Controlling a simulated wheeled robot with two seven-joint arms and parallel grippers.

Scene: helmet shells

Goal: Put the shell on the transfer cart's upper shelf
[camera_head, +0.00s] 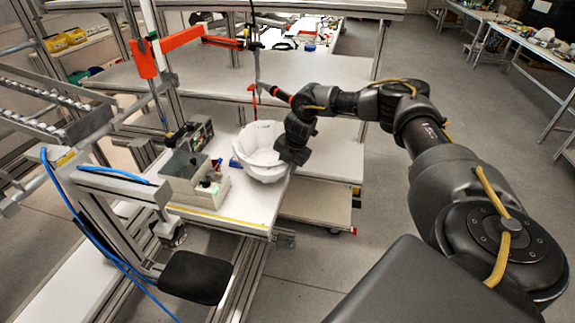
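The white faceted shell (259,138) sits open side up, like a bowl, at the right end of the white workbench (252,204). My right gripper (288,158) is at the shell's right rim, pointing down. Its fingers are too dark and small to show whether they are closed on the rim. The transfer cart appears to be the low wheeled unit right of the bench, with a white upper shelf (338,153) and a lower shelf (318,204). The visible part of the upper shelf is bare. My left gripper is not in view.
A grey bin with small parts (202,190) stands left of the shell. An orange-red arm with a hanging tool (256,65) is above and behind the shell. A black seat (195,277) is in front of the bench. The floor at right is clear.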

